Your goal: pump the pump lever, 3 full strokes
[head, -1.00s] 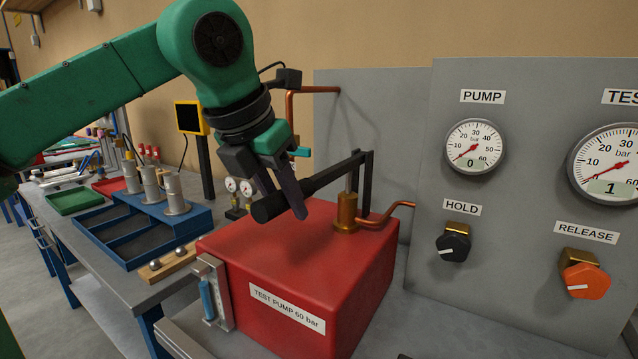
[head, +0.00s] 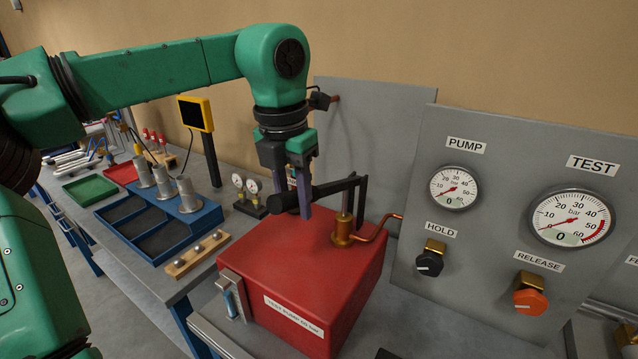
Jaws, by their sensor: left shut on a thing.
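The pump lever is a black bar with a thick round handle (head: 283,203), hinged on a black link above the brass pump cylinder (head: 343,232) on the red test pump box (head: 310,265). It slopes slightly down to the left, its handle clear above the box top. The PUMP gauge (head: 454,188) and the TEST gauge (head: 571,218) both show 0. My right gripper is not in view.
The black HOLD knob (head: 429,263) and orange RELEASE knob (head: 530,301) sit on the grey panel at right. A copper pipe (head: 380,226) runs from the cylinder to the panel. Left of the box are a wooden block (head: 197,254), a blue tray (head: 150,225) and small gauges (head: 246,184).

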